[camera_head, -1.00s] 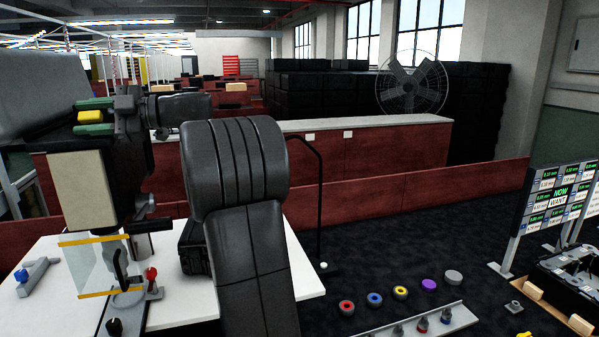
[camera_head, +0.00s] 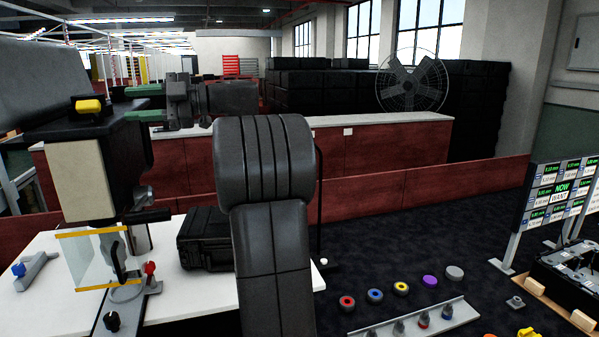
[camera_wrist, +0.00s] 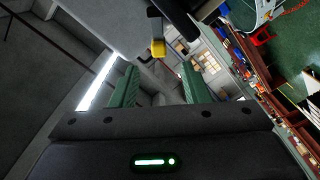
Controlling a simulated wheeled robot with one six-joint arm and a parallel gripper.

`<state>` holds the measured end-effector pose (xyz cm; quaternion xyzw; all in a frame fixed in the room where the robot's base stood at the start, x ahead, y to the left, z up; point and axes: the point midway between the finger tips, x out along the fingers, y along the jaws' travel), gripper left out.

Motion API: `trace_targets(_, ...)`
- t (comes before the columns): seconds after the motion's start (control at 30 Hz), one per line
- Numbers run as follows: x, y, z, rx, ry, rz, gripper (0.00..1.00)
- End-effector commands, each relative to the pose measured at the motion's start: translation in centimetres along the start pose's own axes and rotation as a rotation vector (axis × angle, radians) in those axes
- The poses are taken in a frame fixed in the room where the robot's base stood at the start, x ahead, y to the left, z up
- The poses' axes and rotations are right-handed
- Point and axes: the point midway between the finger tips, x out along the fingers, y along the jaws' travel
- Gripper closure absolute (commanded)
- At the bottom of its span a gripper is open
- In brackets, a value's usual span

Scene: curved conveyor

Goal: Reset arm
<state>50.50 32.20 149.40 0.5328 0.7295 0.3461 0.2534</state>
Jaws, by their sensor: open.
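My gripper (camera_head: 132,104) is in the upper left of the head view, with its green fingers spread apart. It points left toward a machine with a dark top (camera_head: 60,128) and a cream front panel. A small yellow piece (camera_head: 88,106) sits on that top, to the left of my fingertips and apart from them. In the wrist view my green fingers (camera_wrist: 160,68) are open with nothing between them. The yellow piece (camera_wrist: 157,48) shows beyond the tips there.
The machine stands at a white table (camera_head: 40,305) with a black case (camera_head: 206,240). A clear guard (camera_head: 98,262) is on its front. Several colored round pieces (camera_head: 375,296) and a grey rail (camera_head: 420,318) lie to the right. A price board (camera_head: 555,198) stands far right.

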Motion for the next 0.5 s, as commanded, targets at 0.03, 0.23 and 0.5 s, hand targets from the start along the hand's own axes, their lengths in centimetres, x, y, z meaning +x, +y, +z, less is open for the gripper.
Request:
trace_targets(0.03, 1.2, 0.1, -0.2, 0.001, 0.003, -0.002, 0.58)
trace_targets(0.23, 5.2, 0.1, -0.2, 0.001, 0.003, -0.002, 0.58)
trace_targets(0.5, 10.6, 0.2, -0.3, 0.0, 0.002, -0.001, 0.58)
